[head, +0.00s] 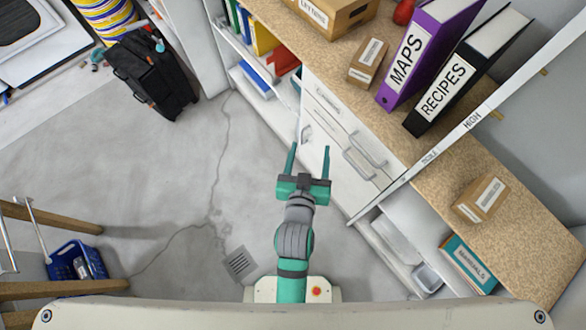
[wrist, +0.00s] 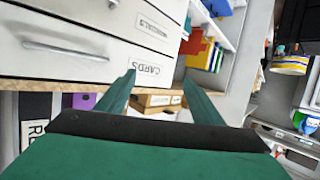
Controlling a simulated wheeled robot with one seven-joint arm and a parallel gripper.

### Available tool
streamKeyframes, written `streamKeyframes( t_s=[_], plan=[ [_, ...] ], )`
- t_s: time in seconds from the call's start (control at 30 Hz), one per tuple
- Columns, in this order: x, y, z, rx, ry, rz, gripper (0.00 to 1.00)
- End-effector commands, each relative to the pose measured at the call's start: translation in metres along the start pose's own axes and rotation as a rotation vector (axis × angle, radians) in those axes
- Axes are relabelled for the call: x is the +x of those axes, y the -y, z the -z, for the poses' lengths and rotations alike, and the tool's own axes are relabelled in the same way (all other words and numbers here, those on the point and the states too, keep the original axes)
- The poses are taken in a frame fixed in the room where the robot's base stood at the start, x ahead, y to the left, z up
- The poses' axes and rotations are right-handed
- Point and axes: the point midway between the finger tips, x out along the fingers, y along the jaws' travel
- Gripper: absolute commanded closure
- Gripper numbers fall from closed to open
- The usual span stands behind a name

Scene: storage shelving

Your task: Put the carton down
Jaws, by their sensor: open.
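My gripper (head: 309,148) is open and empty, in front of the white drawers. Its two green fingers also show in the wrist view (wrist: 159,79), with nothing between them. A small brown carton (head: 368,62) with a white label sits on the speckled wooden counter, left of the purple binder. A similar carton (head: 482,198) sits on the counter at the right, beyond the measuring rail. My gripper is apart from both. I cannot tell which carton the task means. A brown box (wrist: 158,102) shows between the fingers, farther off.
The white drawers (head: 330,125) have bar handles. A purple MAPS binder (head: 425,50) and a black RECIPES binder (head: 465,75) stand on the counter. A larger box (head: 335,15) is at the back. The left floor is mostly clear, with a black suitcase (head: 150,75) and blue basket (head: 75,260).

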Motion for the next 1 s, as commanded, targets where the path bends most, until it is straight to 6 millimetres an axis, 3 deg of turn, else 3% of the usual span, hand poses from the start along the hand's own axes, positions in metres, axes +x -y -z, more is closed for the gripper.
streamKeyframes(
  t_s=[0.1, 0.3, 0.6, 0.8, 1.0],
  plan=[
    [-0.033, 0.009, -0.027, -0.007, -0.004, 0.043, 0.39],
    [-0.090, 0.019, -0.054, -0.005, -0.030, 0.101, 0.39],
    [-0.178, 0.017, -0.072, 0.011, -0.070, 0.150, 0.39],
    [-0.208, 0.012, -0.071, 0.020, -0.089, 0.157, 0.39],
    [-0.213, 0.011, -0.069, 0.021, -0.096, 0.158, 0.39]
  ],
)
